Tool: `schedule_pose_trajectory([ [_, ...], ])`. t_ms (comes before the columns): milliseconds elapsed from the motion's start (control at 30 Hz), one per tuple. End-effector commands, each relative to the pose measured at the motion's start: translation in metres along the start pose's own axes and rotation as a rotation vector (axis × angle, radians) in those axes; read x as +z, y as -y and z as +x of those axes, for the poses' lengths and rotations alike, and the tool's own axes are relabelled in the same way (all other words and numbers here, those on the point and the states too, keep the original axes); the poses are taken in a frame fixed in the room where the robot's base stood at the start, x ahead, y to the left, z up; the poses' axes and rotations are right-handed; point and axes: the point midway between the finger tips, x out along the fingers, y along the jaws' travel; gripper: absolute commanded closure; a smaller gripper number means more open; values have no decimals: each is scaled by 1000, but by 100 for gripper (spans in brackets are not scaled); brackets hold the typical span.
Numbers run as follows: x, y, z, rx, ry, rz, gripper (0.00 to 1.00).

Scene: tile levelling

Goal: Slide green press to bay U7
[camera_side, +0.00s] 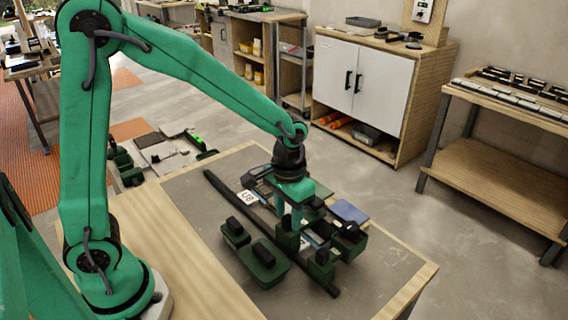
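Several dark green presses with black knobs are grouped on the grey work mat (370,282). One wide press (264,264) and a small press (236,236) are left of the black rail. Others, such as the right press (348,241) and the front press (321,266), are on the rail's right side. My gripper (290,222) points down over the group, directly above or at a middle press (287,240). Its fingertips overlap that press, so I cannot tell whether they touch or hold it. No marking that I can read as U7 shows.
The long black rail (226,191) runs diagonally across the mat. A white label (249,197) with hard-to-read characters lies beside it. Blue tile (350,211) lies behind the presses. The mat's front right is clear. A white cabinet (362,78) stands beyond the table.

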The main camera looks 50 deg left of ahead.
Motion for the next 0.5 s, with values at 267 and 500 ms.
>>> schedule_pose_trajectory([
  [267,0,0,-20,0,-2,0,60],
  [500,0,0,-38,0,-2,0,60],
])
